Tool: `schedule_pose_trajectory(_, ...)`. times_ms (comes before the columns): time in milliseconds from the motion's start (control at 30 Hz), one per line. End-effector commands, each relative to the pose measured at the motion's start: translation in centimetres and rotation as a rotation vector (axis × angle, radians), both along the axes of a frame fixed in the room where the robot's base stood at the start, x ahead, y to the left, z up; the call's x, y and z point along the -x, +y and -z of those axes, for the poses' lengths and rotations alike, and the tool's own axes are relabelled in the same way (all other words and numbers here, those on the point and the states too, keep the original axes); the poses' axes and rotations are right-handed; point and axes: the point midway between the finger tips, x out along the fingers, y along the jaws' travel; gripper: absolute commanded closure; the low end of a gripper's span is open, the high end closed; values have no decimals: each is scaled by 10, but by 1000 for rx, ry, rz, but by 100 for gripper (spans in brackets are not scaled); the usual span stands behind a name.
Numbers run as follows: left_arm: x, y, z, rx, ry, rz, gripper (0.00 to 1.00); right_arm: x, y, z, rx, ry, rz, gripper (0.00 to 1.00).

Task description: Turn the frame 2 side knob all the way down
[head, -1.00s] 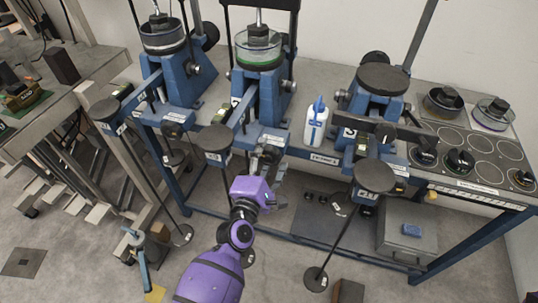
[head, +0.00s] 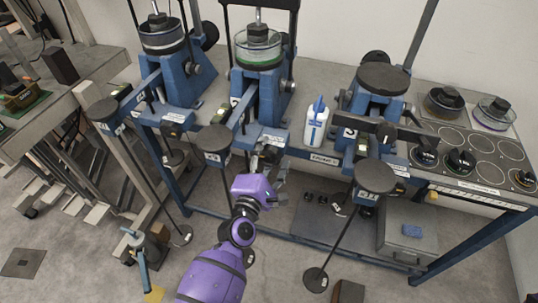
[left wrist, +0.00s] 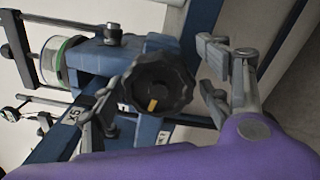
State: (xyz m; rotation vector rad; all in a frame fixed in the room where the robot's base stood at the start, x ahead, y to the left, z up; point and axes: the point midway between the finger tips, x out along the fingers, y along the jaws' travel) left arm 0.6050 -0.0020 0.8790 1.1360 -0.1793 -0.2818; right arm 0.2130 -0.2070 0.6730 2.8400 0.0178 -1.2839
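The middle blue lever frame (head: 258,92) carries a glass cell with a green ring. Its black lobed side knob (left wrist: 160,86) faces the left wrist camera, with a yellow mark low on its face. My left gripper (head: 274,168) is at the front of this frame in the head view, low beside the bench edge. In the left wrist view its fingers (left wrist: 158,98) are spread to either side of the knob, with a visible gap on the right. Contact on the left side cannot be told. The gripper hides the knob in the head view. My right gripper is not in view.
A white bottle with a blue cap (head: 316,124) stands right of the middle frame. A grey box (head: 405,228) is below the bench.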

Motion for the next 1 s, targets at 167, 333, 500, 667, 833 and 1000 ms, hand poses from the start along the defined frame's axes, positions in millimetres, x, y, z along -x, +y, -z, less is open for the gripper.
schedule_pose_trajectory(167,0,1,0,-2,-1,-1,30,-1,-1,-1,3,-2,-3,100)
schedule_pose_trajectory(333,9,5,0,-4,-1,-2,30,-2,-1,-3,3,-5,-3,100)
schedule_pose_trajectory(500,29,11,0,-4,0,-2,30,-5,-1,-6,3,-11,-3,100)
schedule_pose_trajectory(667,46,17,0,-5,-2,-2,30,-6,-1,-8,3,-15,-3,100)
schedule_pose_trajectory(833,56,20,-1,-3,-3,-2,30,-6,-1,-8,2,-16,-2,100)
schedule_pose_trajectory(1000,57,20,0,-3,-3,-2,30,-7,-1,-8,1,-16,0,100)
